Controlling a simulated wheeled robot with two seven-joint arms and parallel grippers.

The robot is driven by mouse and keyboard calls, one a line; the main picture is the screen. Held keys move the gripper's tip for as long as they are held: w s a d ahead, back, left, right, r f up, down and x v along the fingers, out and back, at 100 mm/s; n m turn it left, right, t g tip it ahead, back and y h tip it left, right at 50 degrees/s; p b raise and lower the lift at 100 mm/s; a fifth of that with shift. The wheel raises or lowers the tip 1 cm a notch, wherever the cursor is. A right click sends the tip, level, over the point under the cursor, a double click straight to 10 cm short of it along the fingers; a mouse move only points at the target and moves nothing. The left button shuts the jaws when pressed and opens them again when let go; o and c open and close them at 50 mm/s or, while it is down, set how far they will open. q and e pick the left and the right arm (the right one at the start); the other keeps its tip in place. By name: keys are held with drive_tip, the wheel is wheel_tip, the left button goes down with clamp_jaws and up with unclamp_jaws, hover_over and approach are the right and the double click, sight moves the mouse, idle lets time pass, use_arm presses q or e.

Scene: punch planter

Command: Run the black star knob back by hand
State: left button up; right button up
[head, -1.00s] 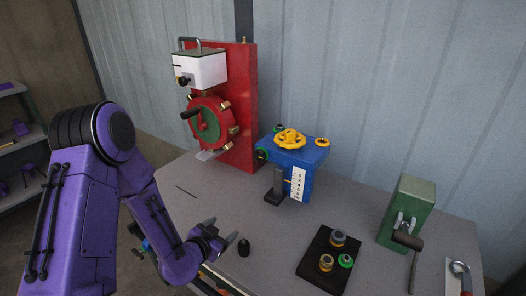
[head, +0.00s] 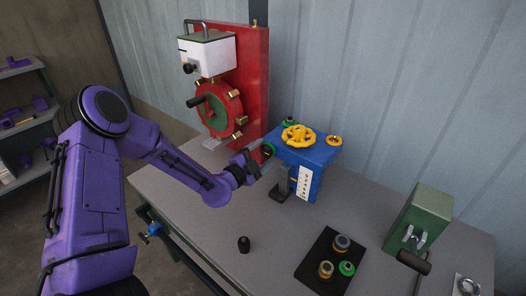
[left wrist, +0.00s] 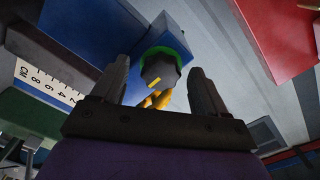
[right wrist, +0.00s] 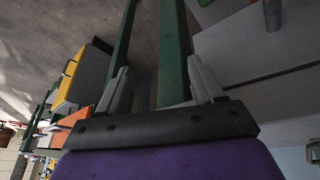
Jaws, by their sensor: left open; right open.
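The black star knob (left wrist: 160,73) shows in the left wrist view with a yellow mark on its face and a green ring (left wrist: 166,54) behind it. It sits on the side of the blue block (head: 308,165); in the head view the green ring (head: 268,150) shows at the block's left side, and the knob is mostly hidden by my gripper. My left gripper (head: 262,158) is open in front of the knob, fingers on either side of it in the left wrist picture; I see no contact. My right gripper (right wrist: 160,85) is open and empty, away from the bench top.
A yellow handwheel (head: 298,136) tops the blue block. A red panel (head: 254,85) with a wheel stands behind on the left. A small black piece (head: 243,244), a black tray (head: 318,275) and a green device (head: 425,222) stand on the grey bench (head: 200,235).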

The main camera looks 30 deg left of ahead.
use_arm(q)
drive_tip(key=shift+w, duration=0.4)
drive_tip(key=shift+s+r, duration=0.1)
drive_tip(key=c, duration=1.1)
drive_tip(key=shift+n, duration=0.3)
